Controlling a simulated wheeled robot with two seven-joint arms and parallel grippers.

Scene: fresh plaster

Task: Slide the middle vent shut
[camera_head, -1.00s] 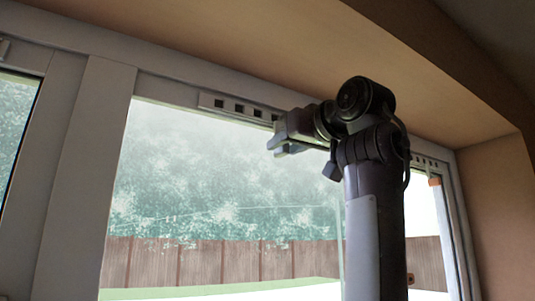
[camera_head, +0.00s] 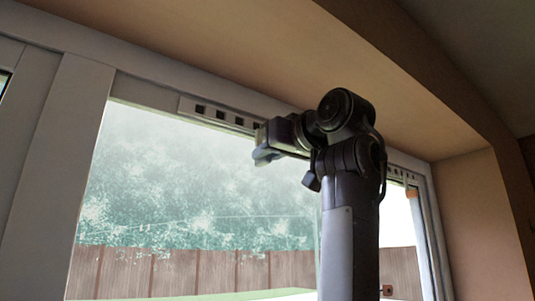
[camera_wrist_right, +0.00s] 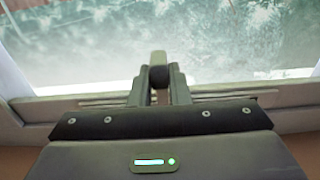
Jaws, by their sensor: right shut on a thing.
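The vent (camera_head: 190,108) is a pale strip along the top of the window frame, with several dark open slots showing at its left part. My right gripper (camera_head: 262,152) is at the strip, right of those slots, and covers part of it. In the right wrist view my right gripper (camera_wrist_right: 158,88) is shut on a small dark vent tab (camera_wrist_right: 158,76), held between the two fingers. The slots behind the gripper and arm are hidden. My left gripper is in neither view.
The window glass (camera_head: 170,180) is below the strip, with trees and a fence outside. The plaster reveal (camera_head: 240,60) runs close above the gripper, and the right side wall (camera_head: 480,210) stands beyond my arm. More slots (camera_head: 400,176) show right of the arm.

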